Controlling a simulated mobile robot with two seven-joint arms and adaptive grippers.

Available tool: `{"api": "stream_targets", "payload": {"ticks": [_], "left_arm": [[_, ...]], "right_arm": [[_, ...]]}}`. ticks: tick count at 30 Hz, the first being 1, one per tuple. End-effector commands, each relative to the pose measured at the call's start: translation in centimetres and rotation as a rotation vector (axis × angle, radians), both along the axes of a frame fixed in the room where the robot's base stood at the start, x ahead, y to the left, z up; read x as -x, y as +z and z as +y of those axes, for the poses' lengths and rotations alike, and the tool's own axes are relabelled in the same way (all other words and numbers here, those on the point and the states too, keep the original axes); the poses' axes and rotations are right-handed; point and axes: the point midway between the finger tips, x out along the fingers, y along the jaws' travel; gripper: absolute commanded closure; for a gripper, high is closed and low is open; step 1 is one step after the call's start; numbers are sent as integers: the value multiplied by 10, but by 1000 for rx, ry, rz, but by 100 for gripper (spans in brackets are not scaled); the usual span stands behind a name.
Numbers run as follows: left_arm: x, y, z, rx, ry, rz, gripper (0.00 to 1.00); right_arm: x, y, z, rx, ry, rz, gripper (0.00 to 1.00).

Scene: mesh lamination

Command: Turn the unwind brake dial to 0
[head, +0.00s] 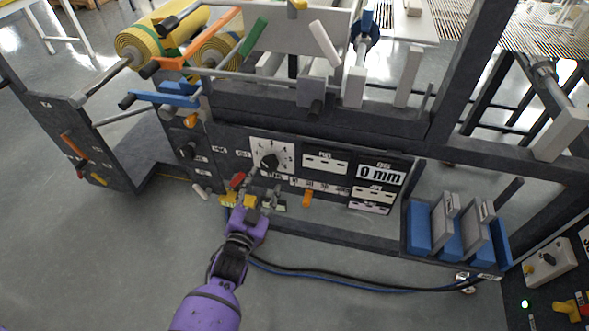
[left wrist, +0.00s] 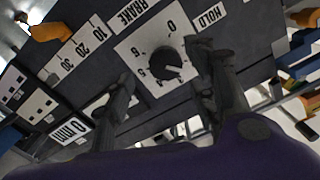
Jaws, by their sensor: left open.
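The brake dial (head: 270,160) is a black round knob on a white square plate with numbers, on the dark front panel of the machine. In the left wrist view the dial (left wrist: 167,65) shows close up, near the words BRAKE and HOLD. The 0 is at the plate's upper edge there. A pale mark on the knob points to the lower right, away from the 0; the number it meets is hard to read. My left gripper (head: 258,191) is open and empty, just below the dial. Its fingers (left wrist: 165,88) stand apart on either side of the dial, not touching it visibly. My right gripper is out of view.
A red-tipped lever (head: 238,180) is close by the left finger. An orange tab (head: 307,198) hangs right of the gripper. A 0 mm display (head: 380,174) is farther right. Another black knob (head: 187,150) is left of the dial.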

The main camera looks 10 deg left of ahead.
Motion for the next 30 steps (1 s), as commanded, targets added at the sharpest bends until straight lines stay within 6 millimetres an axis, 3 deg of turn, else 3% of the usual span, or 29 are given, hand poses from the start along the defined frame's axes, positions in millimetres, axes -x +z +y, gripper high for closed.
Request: {"api": "stream_targets", "payload": {"ticks": [5, 12, 18, 28, 30], "left_arm": [[-12, 8, -3, -25, -10, -35, 48], [-51, 8, -4, -24, -10, -32, 48], [-73, 7, -5, -23, -11, -30, 48], [-78, 7, -5, -22, -10, -29, 48], [-78, 7, -5, -22, -10, -29, 55]], "right_arm": [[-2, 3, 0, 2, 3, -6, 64], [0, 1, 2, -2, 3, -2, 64], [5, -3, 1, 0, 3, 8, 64], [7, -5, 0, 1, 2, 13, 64], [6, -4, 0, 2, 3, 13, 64]]}}
